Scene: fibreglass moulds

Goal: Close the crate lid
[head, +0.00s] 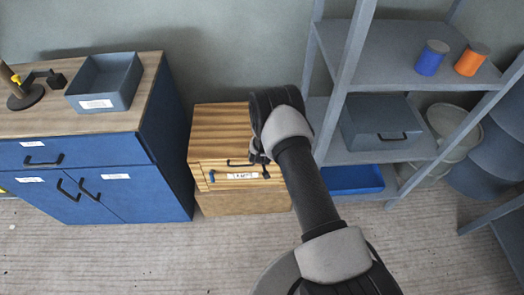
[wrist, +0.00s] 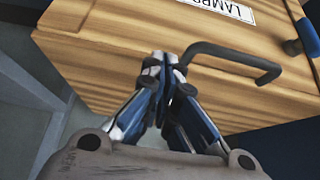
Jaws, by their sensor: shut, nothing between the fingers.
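The wooden crate (head: 202,175) stands between the blue cabinet and the grey shelf. Its striped lid (head: 222,130) lies over the top and looks flat or nearly so; I cannot tell whether a small gap remains. A black handle (head: 238,163) and a white label (head: 240,176) are at the front, with a blue catch (head: 211,177) at the left. My gripper (head: 260,158) is at the crate's right front, hiding part of it. In the wrist view my gripper (wrist: 165,62) is shut and empty beside one end of the handle (wrist: 235,55); contact is unclear.
The blue cabinet (head: 160,150) with a wooden top stands at the left, carrying a grey open bin (head: 125,85). The grey shelf (head: 375,60) stands close at the right, its upright near my arm. A blue tray (head: 355,180) is low on it. The floor in front is clear.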

